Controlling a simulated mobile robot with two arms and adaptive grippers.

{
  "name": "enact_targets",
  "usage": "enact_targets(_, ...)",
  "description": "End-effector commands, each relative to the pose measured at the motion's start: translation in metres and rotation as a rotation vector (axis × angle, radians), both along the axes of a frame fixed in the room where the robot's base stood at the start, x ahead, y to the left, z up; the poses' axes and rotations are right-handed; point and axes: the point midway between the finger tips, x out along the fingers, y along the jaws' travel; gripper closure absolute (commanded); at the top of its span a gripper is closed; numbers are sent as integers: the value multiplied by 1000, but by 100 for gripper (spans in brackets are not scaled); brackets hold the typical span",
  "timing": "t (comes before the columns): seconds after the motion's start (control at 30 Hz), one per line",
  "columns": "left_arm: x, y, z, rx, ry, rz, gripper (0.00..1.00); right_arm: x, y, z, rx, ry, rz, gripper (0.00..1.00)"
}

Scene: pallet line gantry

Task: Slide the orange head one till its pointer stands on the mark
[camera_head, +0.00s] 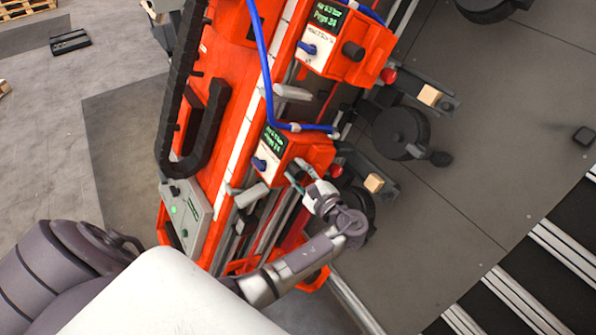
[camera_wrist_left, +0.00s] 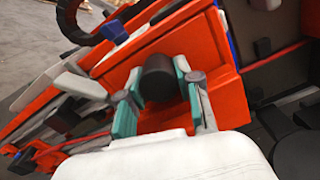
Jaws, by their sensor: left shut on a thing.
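The nearer orange head (camera_head: 315,150) sits on the gantry rail, with a small green-text display, a blue knob and a white front plate. My left gripper (camera_head: 298,176) is at its lower side. In the left wrist view, the teal-padded fingers (camera_wrist_left: 160,100) are shut around the black round knob (camera_wrist_left: 158,76) on the orange head (camera_wrist_left: 188,58). A second orange head (camera_head: 365,58) with its own black knob (camera_head: 353,51) stands farther up the rail. A white scale strip (camera_head: 244,135) runs along the rail. I cannot make out the pointer or the mark. My right gripper is not in view.
A blue hose (camera_head: 265,60) runs down to the nearer head. A black cable chain (camera_head: 190,130) lies left of the rail, and a grey control box (camera_head: 186,215) sits below it. Black wheels (camera_head: 400,132) and wooden blocks stand to the right.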

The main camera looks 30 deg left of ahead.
Motion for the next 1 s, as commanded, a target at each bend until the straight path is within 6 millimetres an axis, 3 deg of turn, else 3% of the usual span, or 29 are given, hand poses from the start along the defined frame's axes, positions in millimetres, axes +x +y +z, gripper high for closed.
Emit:
enact_targets(0.37, 0, 0, -6, -2, 3, 3, 100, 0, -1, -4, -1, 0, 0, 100)
enact_targets(0.4, 0, 0, -6, -3, 3, 3, 59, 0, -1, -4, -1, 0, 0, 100)
enact_targets(0.53, 0, 0, -6, -2, 3, 3, 41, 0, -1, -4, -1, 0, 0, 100)
enact_targets(0.87, 0, -3, -5, -1, 1, 1, 41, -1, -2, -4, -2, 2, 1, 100)
enact_targets(1.0, -5, -18, -5, -3, 1, -1, 41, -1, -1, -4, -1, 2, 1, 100)
